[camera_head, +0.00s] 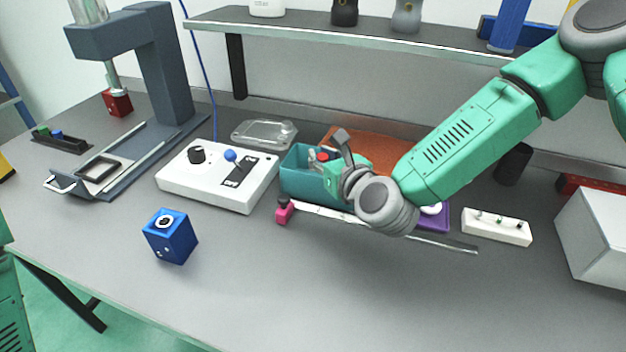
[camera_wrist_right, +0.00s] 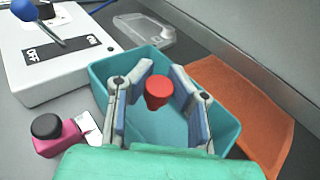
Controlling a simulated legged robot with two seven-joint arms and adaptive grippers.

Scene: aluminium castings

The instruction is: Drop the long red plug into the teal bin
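The teal bin (camera_head: 300,182) stands mid-table in the head view, and its rim shows in the wrist view (camera_wrist_right: 101,80). My right gripper (camera_head: 328,152) is over the bin, pointing down into it. In the wrist view its two fingers (camera_wrist_right: 162,76) are spread, with a gap on each side of a red plug (camera_wrist_right: 158,94). The plug tapers downward, inside the bin's outline; I cannot tell whether it touches the bin floor. Red also shows at the bin in the head view (camera_head: 322,156). My left gripper is out of view.
A white switch box (camera_head: 215,185) stands left of the bin, and a pink block with a black knob (camera_head: 284,212) lies in front. An orange mat (camera_head: 370,148) is behind. A blue box (camera_head: 170,238) sits at front left. The table's front middle is clear.

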